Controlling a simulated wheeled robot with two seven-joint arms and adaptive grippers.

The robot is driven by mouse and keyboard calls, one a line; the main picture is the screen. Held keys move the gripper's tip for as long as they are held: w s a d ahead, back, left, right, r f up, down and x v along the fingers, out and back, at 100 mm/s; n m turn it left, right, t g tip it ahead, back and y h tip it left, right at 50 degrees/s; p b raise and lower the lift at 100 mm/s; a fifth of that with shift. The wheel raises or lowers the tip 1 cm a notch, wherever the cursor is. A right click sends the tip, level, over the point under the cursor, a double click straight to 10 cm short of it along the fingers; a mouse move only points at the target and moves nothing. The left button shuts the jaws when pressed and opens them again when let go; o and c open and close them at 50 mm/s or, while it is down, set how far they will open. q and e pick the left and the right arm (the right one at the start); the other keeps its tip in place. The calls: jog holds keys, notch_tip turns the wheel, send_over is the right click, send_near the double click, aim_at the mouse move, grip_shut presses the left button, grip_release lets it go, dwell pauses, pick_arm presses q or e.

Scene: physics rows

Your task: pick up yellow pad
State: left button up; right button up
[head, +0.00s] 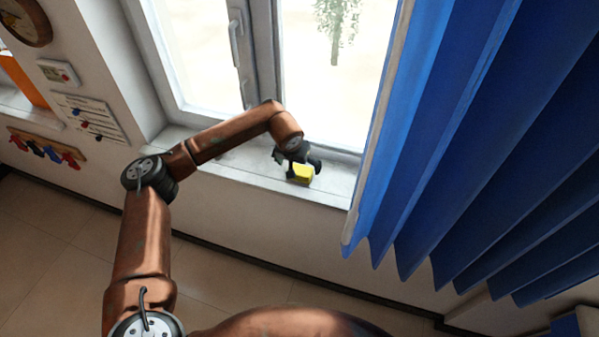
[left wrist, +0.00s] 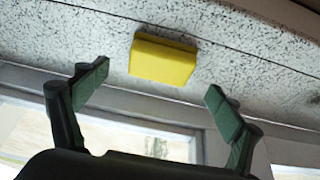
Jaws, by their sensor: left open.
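The yellow pad (head: 302,173) is a small block on the window sill, in front of the window. In the left wrist view the yellow pad (left wrist: 162,60) lies on the speckled sill surface, just beyond the fingertips and between their lines. My left gripper (head: 296,160) is at the sill, right by the pad. In the left wrist view my left gripper (left wrist: 157,80) has its two green-padded fingers wide apart with nothing between them. My right gripper does not show in either view.
The window sill (head: 225,160) is a narrow ledge, bare around the pad. The window frame (head: 262,60) rises behind it. A blue curtain (head: 450,130) hangs to the right of the pad. A wall with a hook rack (head: 45,148) is at the left.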

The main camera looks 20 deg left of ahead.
aim_at(301, 169)
pick_arm(q)
jog(key=x, duration=0.3)
jog(key=shift+w+f, duration=0.45)
jog(key=shift+f, duration=0.35)
jog(key=c, duration=1.2)
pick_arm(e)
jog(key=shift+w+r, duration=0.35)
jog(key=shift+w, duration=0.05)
